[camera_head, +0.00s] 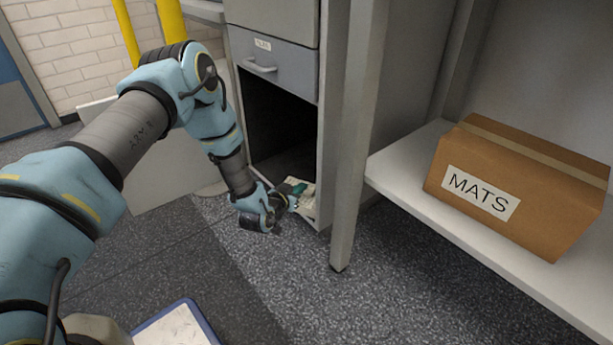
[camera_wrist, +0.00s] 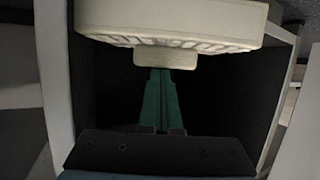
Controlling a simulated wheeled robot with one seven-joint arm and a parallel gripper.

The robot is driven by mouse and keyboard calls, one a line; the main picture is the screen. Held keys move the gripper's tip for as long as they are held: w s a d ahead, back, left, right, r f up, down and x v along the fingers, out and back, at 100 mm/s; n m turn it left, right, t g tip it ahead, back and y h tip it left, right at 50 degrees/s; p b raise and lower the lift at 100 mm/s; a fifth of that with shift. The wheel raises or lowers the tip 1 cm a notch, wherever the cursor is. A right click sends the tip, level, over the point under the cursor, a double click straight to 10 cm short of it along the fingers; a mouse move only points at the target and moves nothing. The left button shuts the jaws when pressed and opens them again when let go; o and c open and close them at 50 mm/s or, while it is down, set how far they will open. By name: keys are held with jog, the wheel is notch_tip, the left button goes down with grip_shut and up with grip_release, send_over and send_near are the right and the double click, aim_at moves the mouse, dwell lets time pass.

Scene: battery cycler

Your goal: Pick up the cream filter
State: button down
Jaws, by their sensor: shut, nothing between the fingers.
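The cream filter (camera_wrist: 175,20) fills the top of the wrist view, with a ribbed lower edge and a small tab (camera_wrist: 166,57) toward me. In the head view a cream piece (camera_head: 306,204), apparently the filter, shows at the bottom of the cabinet's open bay, partly hidden by my gripper (camera_head: 298,189). My gripper's green fingers (camera_wrist: 160,74) are together and empty. Their tips end at the tab in the wrist view; I cannot tell whether they touch it.
The dark open bay (camera_head: 278,125) lies below a closed grey drawer (camera_head: 272,68) with a handle. A grey post (camera_head: 356,140) stands right of it. A shelf (camera_head: 400,170) holds a cardboard box (camera_head: 530,180) marked MATS. Speckled floor (camera_head: 290,265) in front is clear.

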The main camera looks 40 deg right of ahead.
jog(key=shift+s+a+f, duration=0.4)
jog(key=shift+a+f, duration=0.1)
jog(key=shift+d+r+p, duration=0.1)
jog(key=shift+r+p, duration=0.5)
jog(key=shift+r, duration=0.2)
jog(key=shift+w+f, duration=0.1)
